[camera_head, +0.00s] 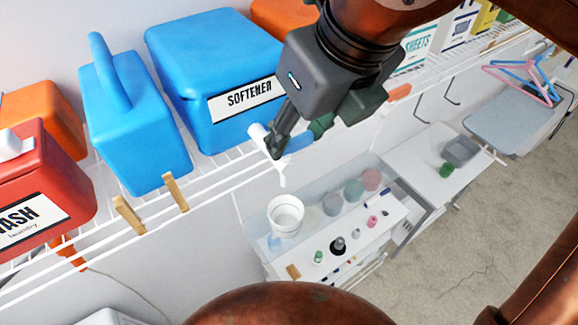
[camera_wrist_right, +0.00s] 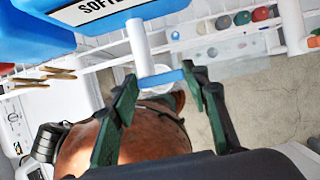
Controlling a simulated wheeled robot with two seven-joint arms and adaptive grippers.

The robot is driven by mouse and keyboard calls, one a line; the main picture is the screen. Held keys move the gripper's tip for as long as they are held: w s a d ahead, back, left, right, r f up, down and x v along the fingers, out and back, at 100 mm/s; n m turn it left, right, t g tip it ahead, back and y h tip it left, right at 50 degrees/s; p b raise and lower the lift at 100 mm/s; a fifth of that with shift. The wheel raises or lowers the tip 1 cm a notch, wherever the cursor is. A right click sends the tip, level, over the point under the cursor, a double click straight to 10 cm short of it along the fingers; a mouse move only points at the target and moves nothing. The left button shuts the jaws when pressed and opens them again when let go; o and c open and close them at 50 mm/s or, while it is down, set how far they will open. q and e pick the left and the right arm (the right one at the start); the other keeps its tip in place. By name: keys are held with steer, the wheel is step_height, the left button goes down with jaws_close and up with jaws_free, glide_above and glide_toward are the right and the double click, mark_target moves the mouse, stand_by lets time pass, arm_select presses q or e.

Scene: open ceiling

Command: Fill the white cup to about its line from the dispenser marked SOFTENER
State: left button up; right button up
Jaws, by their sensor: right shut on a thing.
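The blue dispenser marked SOFTENER (camera_head: 218,62) stands on the wire shelf, and its label also shows in the right wrist view (camera_wrist_right: 98,10). A white tap (camera_head: 262,136) hangs at its front with a blue lever (camera_head: 299,142), which shows as a blue bar in the wrist view (camera_wrist_right: 161,78). My right gripper (camera_head: 285,142) is at the tap, its fingers shut on the blue lever. The white cup (camera_head: 286,222) stands upright below the tap on a pale surface. Its line and any liquid in it cannot be made out. My left gripper is out of view.
A blue jug (camera_head: 135,120) and a red WASH container (camera_head: 40,190) stand left on the shelf. Wooden clothespins (camera_head: 175,192) clip its front edge. Coloured round items (camera_head: 353,190) and small bottles (camera_head: 338,246) sit near the cup. An orange lever (camera_head: 400,92) lies right of my gripper.

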steer(key=shift+s+f+m+t+h+b, duration=0.1)
steer(key=shift+s+m+t+h+b, duration=0.15)
steer(key=shift+m+b, duration=0.45)
steer(key=shift+s+d+m+h, duration=0.1)
steer(key=shift+m+h, duration=0.25)
steer(key=shift+m, duration=0.65)
steer(key=shift+s+m+h+b, duration=0.25)
steer(key=shift+m+h+b, duration=0.15)
steer(key=shift+m, duration=1.2)
steer(key=shift+f, duration=0.15)
stand_by(4.6)
